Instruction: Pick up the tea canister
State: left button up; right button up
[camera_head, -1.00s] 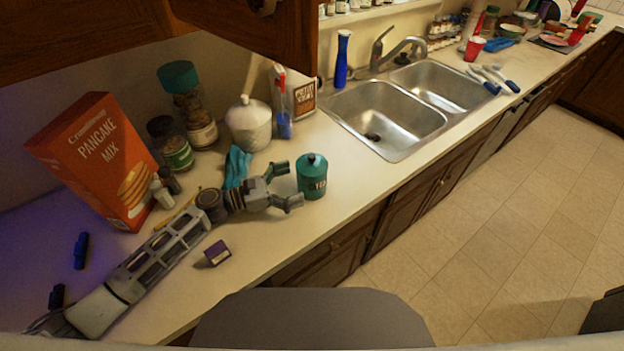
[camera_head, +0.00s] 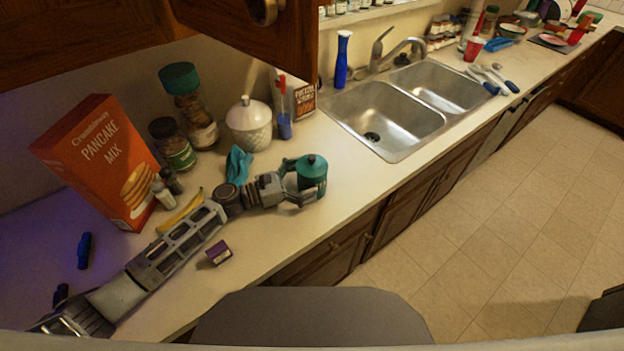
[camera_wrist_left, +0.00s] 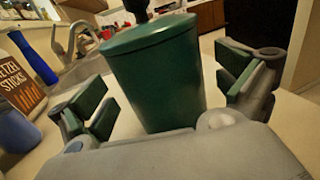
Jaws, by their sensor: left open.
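The tea canister (camera_head: 312,172) is a teal-green cylinder with a lid and a dark knob, upright on the counter left of the sink. In the left wrist view the canister (camera_wrist_left: 158,75) fills the middle. My left gripper (camera_head: 298,183) is open around it, with one finger on each side. In the left wrist view the gripper's (camera_wrist_left: 165,98) green pads stand apart from the canister, with a gap on both sides. The canister's lower part is hidden behind the gripper body there. My right gripper is not in view.
A teal cloth (camera_head: 238,165), a white lidded jar (camera_head: 249,125) and a blue cup (camera_head: 285,126) stand behind my gripper. A pancake mix box (camera_head: 100,160) is at the left. A small purple box (camera_head: 219,253) lies near the front edge. The double sink (camera_head: 385,118) is to the right.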

aim_at(311, 157)
pick_arm(q)
jog(key=shift+x, duration=0.9)
jog(key=c, duration=2.2)
jog(key=shift+o, duration=0.2)
jog(key=shift+r, duration=0.1)
jog(key=shift+r+p, duration=0.35)
jog(key=shift+r, duration=4.6)
